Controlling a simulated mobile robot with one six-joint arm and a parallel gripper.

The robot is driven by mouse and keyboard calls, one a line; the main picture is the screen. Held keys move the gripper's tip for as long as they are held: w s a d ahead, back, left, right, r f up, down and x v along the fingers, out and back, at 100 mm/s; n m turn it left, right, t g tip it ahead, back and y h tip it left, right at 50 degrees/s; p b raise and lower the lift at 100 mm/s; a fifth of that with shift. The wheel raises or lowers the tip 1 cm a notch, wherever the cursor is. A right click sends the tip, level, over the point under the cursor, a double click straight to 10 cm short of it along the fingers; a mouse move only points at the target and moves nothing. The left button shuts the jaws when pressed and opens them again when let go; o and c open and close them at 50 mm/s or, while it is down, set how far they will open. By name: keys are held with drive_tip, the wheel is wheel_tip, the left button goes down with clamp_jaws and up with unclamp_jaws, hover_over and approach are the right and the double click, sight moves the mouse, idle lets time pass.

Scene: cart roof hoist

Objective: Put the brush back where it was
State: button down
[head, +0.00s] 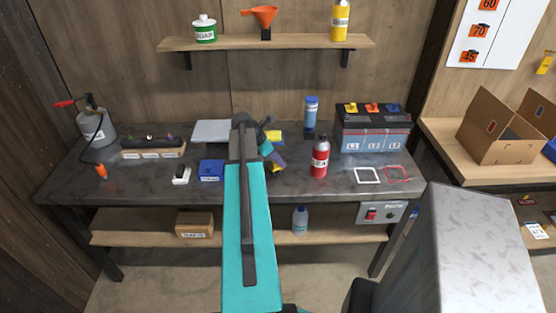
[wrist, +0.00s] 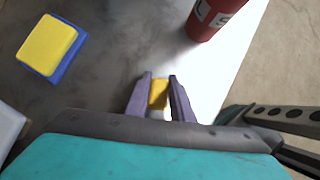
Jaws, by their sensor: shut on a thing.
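My gripper (head: 275,160) is over the right-middle part of the dark workbench (head: 100,178). In the wrist view, its purple fingers (wrist: 160,80) are shut on a small yellow thing (wrist: 158,94), which looks like part of the brush. Only a short yellow piece shows between the fingers, and the rest is hidden. In the head view a bit of yellow (head: 276,169) shows below the fingers. Whether it touches the bench, I cannot tell. No other brush is visible.
A red bottle (head: 320,160) stands close right of my gripper. A yellow-and-blue sponge (wrist: 48,45) lies behind it. A battery (head: 374,128) and a blue-capped bottle (head: 311,113) stand farther back. White (head: 367,175) and red (head: 397,173) outlines mark the bench's right end.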

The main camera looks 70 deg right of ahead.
drive_tip(key=shift+f, duration=0.15)
drive_tip(key=c, duration=1.5)
unclamp_jaws()
drive_tip(key=shift+c, duration=0.2)
drive_tip(key=b+v, duration=0.1)
drive_tip(key=v, duration=1.1)
drive_tip(key=shift+b, duration=0.4)
drive_tip(key=shift+w, duration=0.1)
